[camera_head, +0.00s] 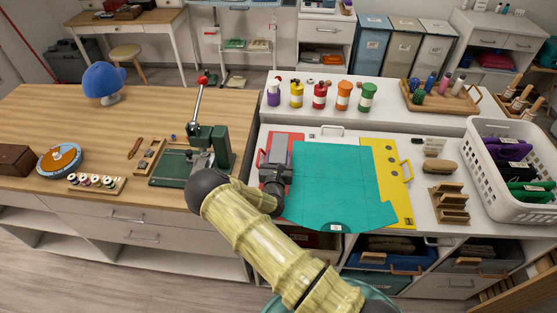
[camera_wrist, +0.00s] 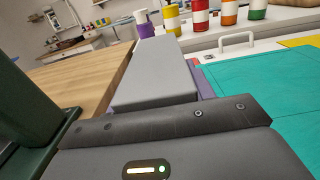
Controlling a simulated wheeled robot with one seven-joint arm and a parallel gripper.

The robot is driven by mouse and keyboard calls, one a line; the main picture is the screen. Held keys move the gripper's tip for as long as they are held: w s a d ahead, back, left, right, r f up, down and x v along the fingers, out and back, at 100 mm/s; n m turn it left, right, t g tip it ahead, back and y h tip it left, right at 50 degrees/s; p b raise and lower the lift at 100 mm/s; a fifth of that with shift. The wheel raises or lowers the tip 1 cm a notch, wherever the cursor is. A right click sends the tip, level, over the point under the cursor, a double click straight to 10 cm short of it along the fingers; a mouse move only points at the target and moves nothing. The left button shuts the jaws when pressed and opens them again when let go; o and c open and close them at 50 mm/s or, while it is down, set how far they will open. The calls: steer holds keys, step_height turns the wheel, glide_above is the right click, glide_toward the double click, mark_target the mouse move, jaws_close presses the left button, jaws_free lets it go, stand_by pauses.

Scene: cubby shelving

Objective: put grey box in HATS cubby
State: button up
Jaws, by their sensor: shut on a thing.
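The grey box (camera_wrist: 155,75) stretches away from my gripper (camera_wrist: 165,112) in the wrist view, held at its near end. In the head view the grey box (camera_head: 279,149) shows as a small grey shape just beyond my gripper (camera_head: 276,168), over the left part of the white counter. My gripper is shut on the box; the fingers' contact is mostly hidden by the gripper body. Cubbies with bins run under the counter's front edge, including a blue bin (camera_head: 375,260). I cannot read any HATS label, and my arm hides part of the cubby row.
A teal cutting sheet (camera_head: 340,185) lies over a yellow board (camera_head: 398,185) right of my gripper. A green press (camera_head: 215,145) stands close on the left. Several coloured bottles (camera_head: 320,96) line the back. A white basket (camera_head: 490,200) stands at right.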

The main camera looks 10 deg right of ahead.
steer(key=shift+f, duration=0.8)
steer(key=shift+f, duration=0.15)
steer(key=o, duration=1.1)
